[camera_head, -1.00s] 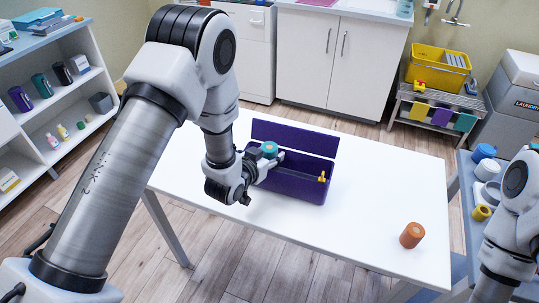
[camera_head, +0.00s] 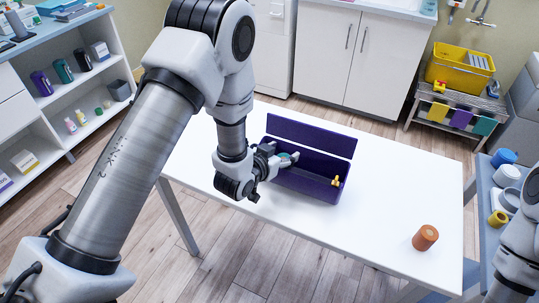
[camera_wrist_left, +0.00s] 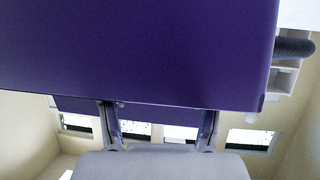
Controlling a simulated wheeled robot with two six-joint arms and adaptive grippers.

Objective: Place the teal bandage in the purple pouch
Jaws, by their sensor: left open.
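The purple pouch (camera_head: 318,190) stands open on the white table, its lid panel (camera_head: 310,136) raised at the back. My left gripper (camera_head: 287,158) reaches over the pouch's left end, and its jaws are open. A small part of the teal bandage (camera_head: 284,156) shows at the fingers, low at the pouch's left end; the rest is hidden, and I cannot tell whether it rests on the pouch floor. In the left wrist view the purple pouch wall (camera_wrist_left: 140,50) fills the top, with the two fingers (camera_wrist_left: 159,128) apart below it. The bandage does not show there.
An orange cylinder (camera_head: 425,238) stands at the table's front right. A small yellow piece (camera_head: 336,182) is at the pouch's right end. A side table (camera_head: 478,212) with blue, white and yellow rolls stands at the right, beside my right arm. The table's middle right is clear.

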